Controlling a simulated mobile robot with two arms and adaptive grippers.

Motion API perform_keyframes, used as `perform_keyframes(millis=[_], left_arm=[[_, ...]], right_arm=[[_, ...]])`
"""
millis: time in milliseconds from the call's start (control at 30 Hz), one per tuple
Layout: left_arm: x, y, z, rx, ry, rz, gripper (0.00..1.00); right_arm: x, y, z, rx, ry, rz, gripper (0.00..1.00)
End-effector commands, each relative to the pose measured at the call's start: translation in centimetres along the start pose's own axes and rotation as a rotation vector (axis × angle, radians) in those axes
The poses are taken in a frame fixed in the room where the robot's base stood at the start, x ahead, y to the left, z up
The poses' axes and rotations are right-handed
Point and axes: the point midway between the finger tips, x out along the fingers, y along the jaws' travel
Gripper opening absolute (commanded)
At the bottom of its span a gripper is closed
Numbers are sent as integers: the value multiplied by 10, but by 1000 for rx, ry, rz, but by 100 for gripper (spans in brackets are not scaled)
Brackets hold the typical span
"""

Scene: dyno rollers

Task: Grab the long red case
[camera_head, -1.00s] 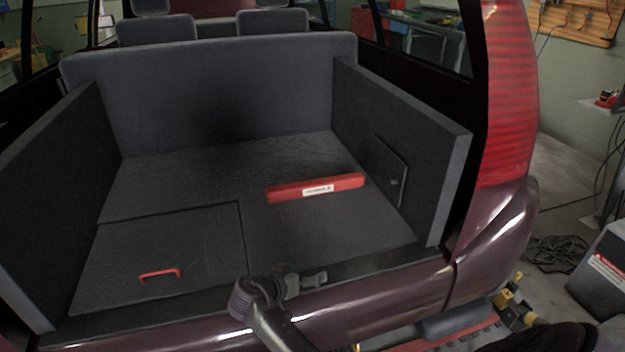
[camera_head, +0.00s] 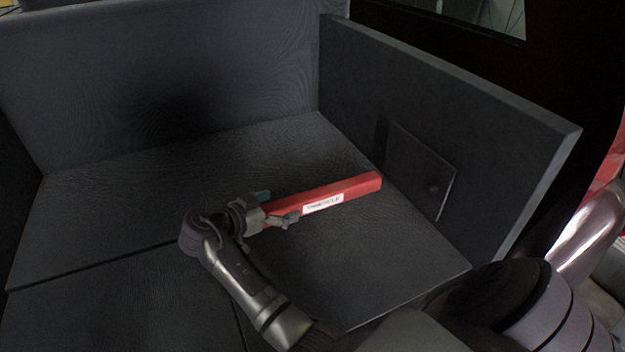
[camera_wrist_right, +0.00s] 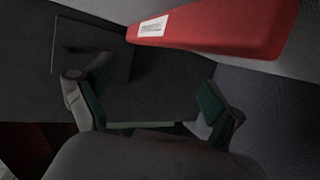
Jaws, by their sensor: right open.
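The long red case (camera_head: 345,190) with a white label lies on the dark floor of the car's cargo area, near the right side wall. My right gripper (camera_head: 276,208) is at the case's left end in the head view, with its fingers apart and seemingly on either side of that end. In the right wrist view the red case (camera_wrist_right: 215,28) crosses the top of the picture, beyond the open fingers of my right gripper (camera_wrist_right: 150,105). Whether the fingers touch the case cannot be told. My left gripper is not in view.
The right side wall (camera_head: 470,120) of the cargo area stands close to the case's right end and has a small hatch panel (camera_head: 415,165). The seat back (camera_head: 160,80) closes off the rear. The floor (camera_head: 120,205) left of my gripper is clear.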

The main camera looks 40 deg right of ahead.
Motion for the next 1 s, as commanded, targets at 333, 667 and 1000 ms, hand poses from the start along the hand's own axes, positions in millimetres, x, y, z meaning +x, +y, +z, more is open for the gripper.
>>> perform_keyframes(millis=[333,667,1000], left_arm=[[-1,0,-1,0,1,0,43],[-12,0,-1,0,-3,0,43],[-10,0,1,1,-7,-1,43]], right_arm=[[65,0,0,-2,2,3,93],[89,0,0,-2,1,2,93],[131,-2,1,-1,1,0,93]])
